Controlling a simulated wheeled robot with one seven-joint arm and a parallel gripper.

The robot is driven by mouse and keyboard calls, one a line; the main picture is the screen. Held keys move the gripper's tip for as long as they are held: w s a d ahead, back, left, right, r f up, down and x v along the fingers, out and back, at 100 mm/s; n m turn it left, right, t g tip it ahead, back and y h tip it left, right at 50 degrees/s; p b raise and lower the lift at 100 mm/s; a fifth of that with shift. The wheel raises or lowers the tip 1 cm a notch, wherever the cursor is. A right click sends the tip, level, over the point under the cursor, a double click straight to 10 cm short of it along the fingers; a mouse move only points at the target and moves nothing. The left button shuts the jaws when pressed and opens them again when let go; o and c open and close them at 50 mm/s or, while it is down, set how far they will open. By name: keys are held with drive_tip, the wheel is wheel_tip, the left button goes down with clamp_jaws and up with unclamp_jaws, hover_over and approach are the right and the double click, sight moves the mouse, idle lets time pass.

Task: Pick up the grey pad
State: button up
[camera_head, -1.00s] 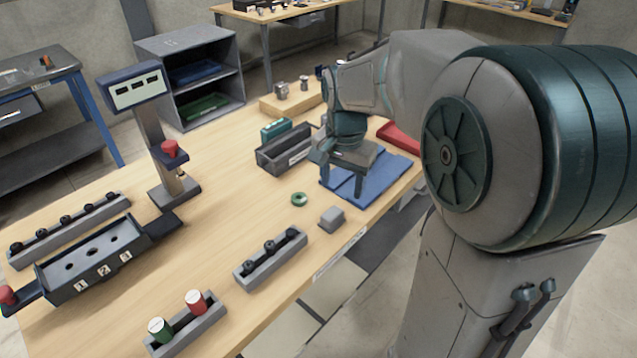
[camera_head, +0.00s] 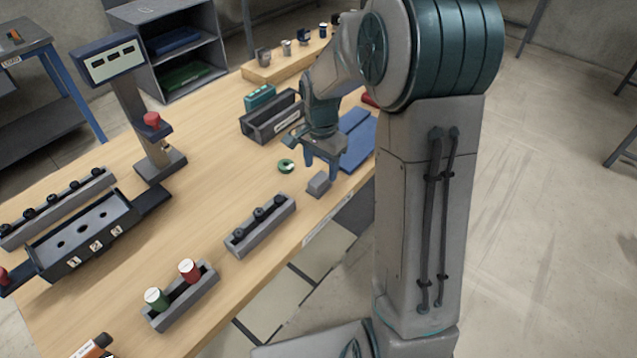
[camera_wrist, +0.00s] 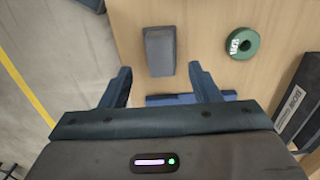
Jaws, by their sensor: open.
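The grey pad (camera_head: 319,183) is a small grey block on the wooden table near its front edge. It also shows in the wrist view (camera_wrist: 160,50), upper middle, standing apart from the fingers and ahead of the gap between them. My gripper (camera_head: 321,168) is above the table just behind the pad in the head view, with its fingers pointing down. In the wrist view my gripper (camera_wrist: 160,82) has its two fingers wide apart with nothing between them. I cannot tell its exact height above the table.
A green ring (camera_head: 286,166) lies left of the pad. A blue mat (camera_head: 358,145) lies behind my gripper. A dark open bin (camera_head: 270,120) stands farther back. A grey rack with black knobs (camera_head: 260,226) is nearer. Bare table lies between the ring and this rack.

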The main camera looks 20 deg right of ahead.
sight(319, 179)
drive_tip(key=f, duration=0.2)
drive_tip(key=f+p, duration=0.1)
drive_tip(key=f, duration=0.2)
drive_tip(key=shift+a, duration=0.2)
drive_tip(key=shift+r, duration=0.1)
drive_tip(key=c, duration=1.1)
drive_tip(key=shift+o, duration=0.2)
drive_tip(key=shift+r, duration=0.1)
